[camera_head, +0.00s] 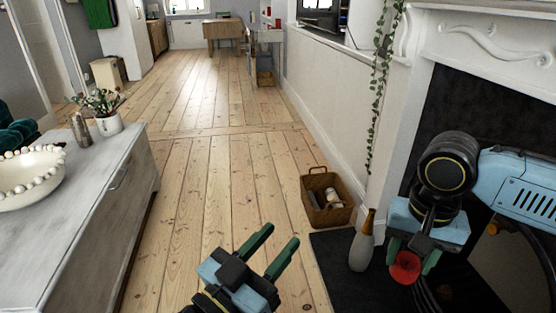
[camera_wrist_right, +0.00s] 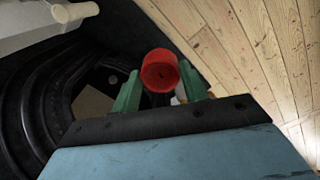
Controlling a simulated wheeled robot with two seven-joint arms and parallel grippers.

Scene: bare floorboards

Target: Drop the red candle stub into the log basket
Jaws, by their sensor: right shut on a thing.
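The red candle stub (camera_head: 405,267) is held in my right gripper (camera_head: 416,269), at the right of the head view in front of the fireplace. In the right wrist view the stub (camera_wrist_right: 160,71) sits between the two green fingers of the gripper (camera_wrist_right: 160,88). The log basket (camera_head: 326,198) is a brown wicker basket on the floorboards, left of and beyond my right gripper, with a few pale things inside. My left gripper (camera_head: 270,252) is at the bottom middle, its green fingers apart with nothing between them.
A pale vase with a brown neck (camera_head: 362,246) stands on the dark hearth (camera_head: 340,262), between the basket and my right gripper. A grey cabinet (camera_head: 80,200) with a bowl (camera_head: 32,180) and plant is at the left. The middle floor (camera_head: 215,180) is clear.

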